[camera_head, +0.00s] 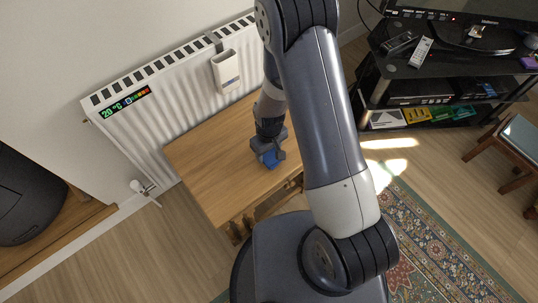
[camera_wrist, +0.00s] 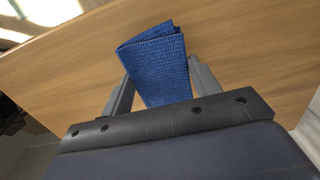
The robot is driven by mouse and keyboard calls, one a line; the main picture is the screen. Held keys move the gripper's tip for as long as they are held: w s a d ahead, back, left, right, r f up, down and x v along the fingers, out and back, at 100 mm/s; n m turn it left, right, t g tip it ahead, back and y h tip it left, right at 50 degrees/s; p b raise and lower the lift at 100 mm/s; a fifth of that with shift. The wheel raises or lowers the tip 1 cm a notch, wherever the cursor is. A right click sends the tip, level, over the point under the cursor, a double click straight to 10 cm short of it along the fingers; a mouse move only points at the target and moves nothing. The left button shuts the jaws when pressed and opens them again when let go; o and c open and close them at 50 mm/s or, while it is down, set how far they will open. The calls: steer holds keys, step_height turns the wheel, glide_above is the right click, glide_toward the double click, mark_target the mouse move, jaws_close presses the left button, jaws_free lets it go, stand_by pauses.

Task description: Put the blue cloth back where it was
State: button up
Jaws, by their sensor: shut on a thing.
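The blue cloth (camera_wrist: 158,62) is folded, with a fine grid texture. It is between the two fingers of my gripper (camera_wrist: 155,88) in the wrist view, and the gripper is shut on it. In the head view the cloth (camera_head: 270,159) shows as a small blue patch under my gripper (camera_head: 268,152), over the wooden table (camera_head: 205,155). I cannot tell whether the cloth touches the tabletop. My gripper hides part of the cloth in the head view.
A white radiator (camera_head: 165,100) with a white holder (camera_head: 226,71) stands behind the table. A black TV stand (camera_head: 440,75) with remotes is at the upper right. A patterned rug (camera_head: 425,245) and a small wooden stool (camera_head: 505,150) are at the right. The tabletop's left part is bare.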

mark_target(269, 155)
steer(key=shift+f, duration=1.5)
steer(key=shift+f, duration=0.1)
steer(key=shift+f+b, duration=0.15)
steer(key=shift+b, duration=0.25)
steer(key=o, duration=1.1)
steer(key=shift+r, duration=0.2)
step_height(269, 155, up, 12)
steer(key=shift+r+p, duration=0.1)
steer(key=shift+p, duration=1.1)
